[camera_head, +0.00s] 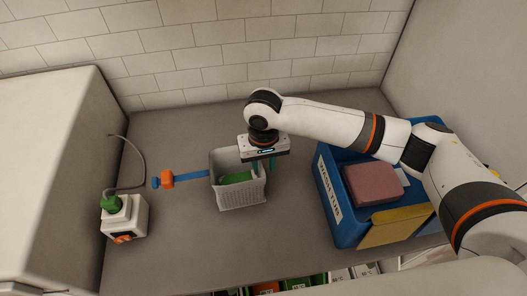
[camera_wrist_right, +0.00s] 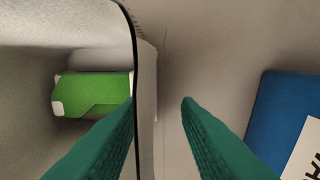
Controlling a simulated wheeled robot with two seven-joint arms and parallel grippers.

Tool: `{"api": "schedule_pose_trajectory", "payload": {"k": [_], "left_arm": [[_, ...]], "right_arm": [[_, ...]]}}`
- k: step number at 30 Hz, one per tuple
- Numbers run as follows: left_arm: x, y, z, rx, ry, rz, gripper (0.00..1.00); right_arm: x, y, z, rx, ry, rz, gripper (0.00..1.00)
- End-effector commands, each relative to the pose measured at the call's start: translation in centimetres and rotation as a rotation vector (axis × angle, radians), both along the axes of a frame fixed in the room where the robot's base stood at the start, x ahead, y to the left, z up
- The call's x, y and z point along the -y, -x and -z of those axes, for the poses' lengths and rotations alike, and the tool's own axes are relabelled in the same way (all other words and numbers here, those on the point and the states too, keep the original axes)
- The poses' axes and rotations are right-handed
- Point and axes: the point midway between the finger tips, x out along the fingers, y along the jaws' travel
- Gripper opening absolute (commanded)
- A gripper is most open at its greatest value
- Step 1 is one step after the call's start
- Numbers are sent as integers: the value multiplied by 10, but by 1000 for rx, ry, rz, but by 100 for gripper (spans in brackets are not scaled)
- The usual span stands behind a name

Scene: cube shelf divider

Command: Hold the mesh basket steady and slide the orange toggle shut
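The light grey mesh basket (camera_head: 240,195) stands mid-counter with a green-and-white item (camera_head: 237,178) inside, also seen in the right wrist view (camera_wrist_right: 95,94). A blue bar (camera_head: 195,175) runs left from the basket. An orange block (camera_head: 167,179), apparently the toggle, sits near the bar's left end. My right gripper (camera_head: 260,165) is at the basket's right wall. In the right wrist view its green fingers (camera_wrist_right: 158,101) are apart, one on each side of the basket wall (camera_wrist_right: 147,100), with a gap on the right. My left gripper is not in view.
A white box (camera_head: 133,218) with a green knob (camera_head: 111,203), an orange part (camera_head: 122,238) and a grey cable stands at left. A blue tub (camera_head: 343,226) holding a pink block (camera_head: 371,184) stands right of the basket. Bare counter (camera_head: 215,250) lies in front.

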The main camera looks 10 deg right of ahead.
Motion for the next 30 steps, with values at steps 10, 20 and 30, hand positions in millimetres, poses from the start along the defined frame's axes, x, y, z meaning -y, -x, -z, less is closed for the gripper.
{"api": "schedule_pose_trajectory", "payload": {"k": [10, 20, 30], "left_arm": [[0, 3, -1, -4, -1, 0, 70], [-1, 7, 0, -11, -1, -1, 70], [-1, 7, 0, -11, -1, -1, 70]], "right_arm": [[0, 0, 5, 1, -1, -1, 30], [0, 0, 4, 1, -1, 0, 0], [0, 0, 4, 2, -1, 0, 0]]}}
